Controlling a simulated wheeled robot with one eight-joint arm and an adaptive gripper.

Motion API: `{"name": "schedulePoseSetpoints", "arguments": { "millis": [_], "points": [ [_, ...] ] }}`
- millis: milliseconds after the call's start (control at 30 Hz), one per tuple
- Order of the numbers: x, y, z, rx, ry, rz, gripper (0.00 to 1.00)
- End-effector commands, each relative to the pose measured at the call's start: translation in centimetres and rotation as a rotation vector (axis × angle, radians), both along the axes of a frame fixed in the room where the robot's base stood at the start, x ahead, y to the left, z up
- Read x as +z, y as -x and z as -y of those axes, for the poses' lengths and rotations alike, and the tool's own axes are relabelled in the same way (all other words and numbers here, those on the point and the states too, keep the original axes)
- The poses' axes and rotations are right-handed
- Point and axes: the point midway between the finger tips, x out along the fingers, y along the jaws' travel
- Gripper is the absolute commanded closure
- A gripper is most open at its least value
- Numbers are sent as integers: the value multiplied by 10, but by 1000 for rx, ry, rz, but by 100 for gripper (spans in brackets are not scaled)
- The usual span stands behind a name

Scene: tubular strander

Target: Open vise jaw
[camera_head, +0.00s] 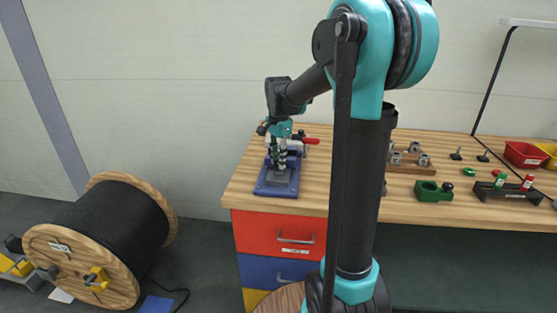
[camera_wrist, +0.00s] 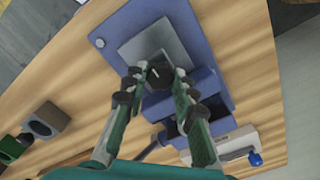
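The vise stands at the left end of the wooden bench. Its blue base (camera_head: 277,188) shows below my gripper in the head view. In the wrist view the blue base (camera_wrist: 196,20) carries a grey plate (camera_wrist: 140,45) and a blue block (camera_wrist: 200,88). A dark knob-like part (camera_wrist: 158,74) appears between my fingertips. My gripper (camera_wrist: 161,72) points down over the vise with its fingers apart; it also shows in the head view (camera_head: 282,160). I cannot tell whether either finger touches the dark part. My gripper hides part of the vise in the head view.
A red handle (camera_head: 311,141) sticks out right beside my gripper. Grey cylinders on a wooden block (camera_head: 410,160), a green fixture (camera_head: 432,192) and a red bin (camera_head: 525,154) stand further right. A cable reel (camera_head: 110,235) is on the floor at left.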

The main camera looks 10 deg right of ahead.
Motion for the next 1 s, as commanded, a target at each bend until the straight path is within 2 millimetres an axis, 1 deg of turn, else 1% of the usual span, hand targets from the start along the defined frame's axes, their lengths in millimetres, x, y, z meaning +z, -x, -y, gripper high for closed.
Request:
{"name": "schedulePoseSetpoints", "arguments": {
  "millis": [333, 433, 633, 700, 933, 967, 1000],
  "points": [
    [0, 1, 0, 0, 0, 0, 100],
    [0, 7, -2, 1, 0, 0, 100],
    [0, 29, -10, 1, 0, 0, 100],
    [0, 31, -10, 0, 0, 0, 100],
    [1, 31, -10, 0, 0, 0, 100],
    [1, 31, -10, 0, 0, 0, 70],
    [1, 30, -10, 0, 0, 0, 65]
  ]
}}
